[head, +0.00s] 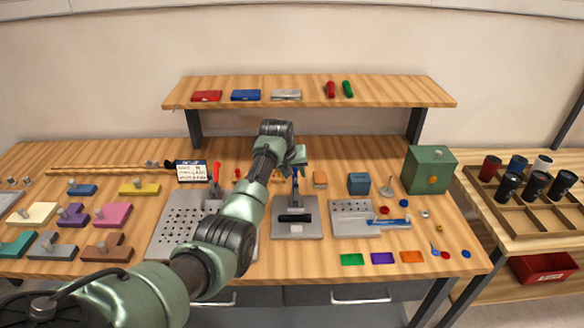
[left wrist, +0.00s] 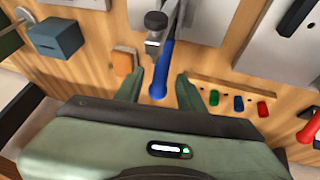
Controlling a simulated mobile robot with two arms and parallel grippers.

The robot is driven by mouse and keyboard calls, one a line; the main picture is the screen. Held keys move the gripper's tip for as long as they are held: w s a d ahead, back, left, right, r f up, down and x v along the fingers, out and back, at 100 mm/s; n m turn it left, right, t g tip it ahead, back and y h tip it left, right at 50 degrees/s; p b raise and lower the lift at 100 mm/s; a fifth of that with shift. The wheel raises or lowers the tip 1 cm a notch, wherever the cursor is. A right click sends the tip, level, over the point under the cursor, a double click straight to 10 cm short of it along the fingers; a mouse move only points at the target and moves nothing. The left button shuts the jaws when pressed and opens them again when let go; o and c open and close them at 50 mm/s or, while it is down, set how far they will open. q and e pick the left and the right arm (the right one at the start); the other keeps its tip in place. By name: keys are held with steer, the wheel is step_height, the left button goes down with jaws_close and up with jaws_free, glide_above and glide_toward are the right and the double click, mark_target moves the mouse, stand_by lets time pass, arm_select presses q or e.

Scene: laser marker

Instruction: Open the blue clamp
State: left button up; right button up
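The blue clamp (head: 295,187) stands on a grey plate (head: 310,231), its blue handle pointing up and its upper end partly hidden by my gripper. In the left wrist view the blue handle (left wrist: 161,72) runs from the metal clamp body (left wrist: 155,22) to between my fingertips. My left gripper (head: 297,158) is at the top of the handle. It is open, with one finger on each side of the handle (left wrist: 159,88), and gaps show on both sides. My right gripper is not in view.
A red-handled clamp (head: 216,172) stands on a perforated plate (head: 178,222) to the left. To the right are an orange block (head: 320,179), a blue block (head: 359,183) and a second perforated plate (head: 350,228). A shelf (head: 310,92) spans the back. A green box (head: 428,169) stands right.

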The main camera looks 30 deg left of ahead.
arm_select(q)
steer(key=v, duration=0.3)
stand_by(0.5)
